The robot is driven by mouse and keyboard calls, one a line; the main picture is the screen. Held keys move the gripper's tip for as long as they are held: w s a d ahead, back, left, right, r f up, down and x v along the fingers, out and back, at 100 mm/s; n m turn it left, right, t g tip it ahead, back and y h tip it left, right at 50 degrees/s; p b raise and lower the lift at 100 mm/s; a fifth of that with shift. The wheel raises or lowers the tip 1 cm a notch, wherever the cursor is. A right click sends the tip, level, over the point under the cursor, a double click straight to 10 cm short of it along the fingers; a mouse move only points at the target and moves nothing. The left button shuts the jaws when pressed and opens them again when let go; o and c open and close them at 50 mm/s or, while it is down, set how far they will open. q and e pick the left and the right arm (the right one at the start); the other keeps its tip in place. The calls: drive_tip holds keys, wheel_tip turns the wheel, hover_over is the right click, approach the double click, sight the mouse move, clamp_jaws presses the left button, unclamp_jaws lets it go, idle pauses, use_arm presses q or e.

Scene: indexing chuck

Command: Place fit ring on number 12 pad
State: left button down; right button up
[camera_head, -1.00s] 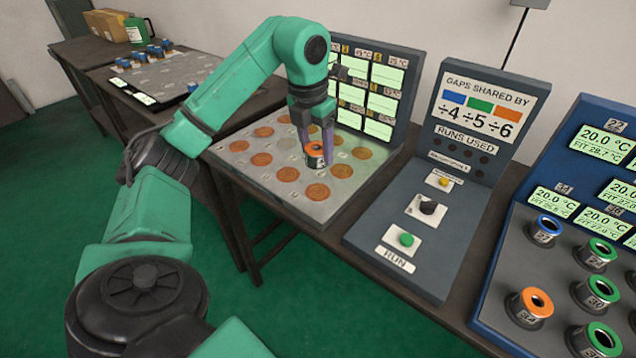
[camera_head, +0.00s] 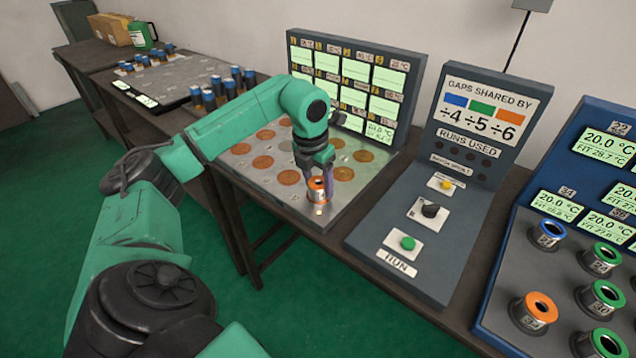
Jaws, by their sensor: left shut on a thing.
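The fit ring (camera_head: 318,191) is a short metal cylinder with an orange top rim. My left gripper (camera_head: 321,181) points down and is shut on it. The ring is at the front corner of the metal pad plate (camera_head: 262,184), over or on the frontmost copper pad. It hides that pad, and I cannot tell whether it touches. Other copper pads, such as one at the left (camera_head: 262,162) and one at the right (camera_head: 344,173), are bare. Pad numbers are too small to read. My right gripper is not in view.
A display board (camera_head: 345,85) stands behind the plate; its lower right panel shows a reading. Right of it is a console (camera_head: 428,215) with a green RUN button (camera_head: 407,243). A blue rack (camera_head: 560,280) holds several coloured rings. Blue-topped cylinders (camera_head: 235,80) stand behind my arm.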

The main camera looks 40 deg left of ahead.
sight(314, 186)
use_arm(q)
drive_tip(key=shift+s+d+f, duration=0.1)
drive_tip(key=shift+s+f, duration=0.1)
drive_tip(key=shift+f, duration=0.35)
drive_tip(key=shift+c, duration=0.7)
unclamp_jaws()
drive_tip(key=shift+f, duration=0.1)
drive_tip(key=shift+w, duration=0.2)
drive_tip(key=shift+r, duration=0.25)
drive_tip(key=shift+w+r+p, duration=0.1)
drive_tip(key=shift+r+p, duration=0.2)
drive_tip(key=shift+r, duration=0.1)
wheel_tip(314, 186, up, 12)
drive_tip(key=s, duration=0.2)
drive_tip(key=shift+p, duration=0.45)
